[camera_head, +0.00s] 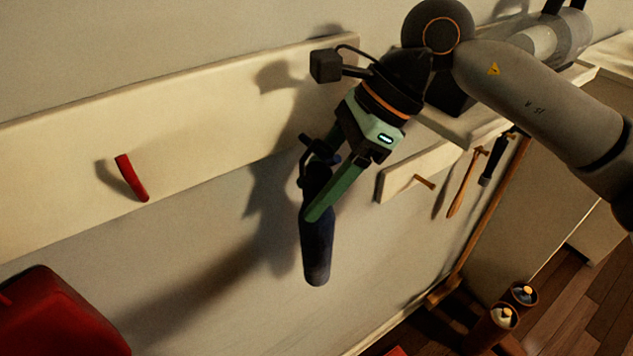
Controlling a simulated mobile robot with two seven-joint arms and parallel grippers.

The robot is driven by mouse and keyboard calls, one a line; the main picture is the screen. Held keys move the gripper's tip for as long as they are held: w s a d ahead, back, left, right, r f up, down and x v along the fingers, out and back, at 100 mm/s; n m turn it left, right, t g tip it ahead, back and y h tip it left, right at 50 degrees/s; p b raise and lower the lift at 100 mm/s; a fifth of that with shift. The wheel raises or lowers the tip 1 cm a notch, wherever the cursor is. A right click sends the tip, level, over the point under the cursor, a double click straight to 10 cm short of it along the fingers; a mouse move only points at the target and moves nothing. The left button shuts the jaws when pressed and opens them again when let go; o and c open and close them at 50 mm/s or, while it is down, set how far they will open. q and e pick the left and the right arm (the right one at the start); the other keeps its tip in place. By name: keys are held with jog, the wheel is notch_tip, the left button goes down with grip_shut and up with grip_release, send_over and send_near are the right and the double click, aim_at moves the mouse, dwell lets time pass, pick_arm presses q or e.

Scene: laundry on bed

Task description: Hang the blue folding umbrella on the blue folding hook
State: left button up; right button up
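The dark blue folding umbrella (317,250) hangs almost upright in front of the wall, its lower end free. My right gripper (318,185) is at its upper part, with one long green finger crossing in front of it. The other finger is mostly hidden, so I cannot tell whether the gripper grips the umbrella or stands open around it. A small dark blue piece (328,154) shows at the umbrella's top, beside the fingers. I cannot tell whether it is the blue folding hook or part of the umbrella, or whether the two touch. My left gripper is out of view.
A pale rail (60,165) runs along the wall and bears a red hook (131,178) at left. A red object (55,320) is at lower left. A second board (400,180) with hanging tools is at right. Cylindrical containers (490,328) stand at lower right.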

jog(key=o, duration=0.3)
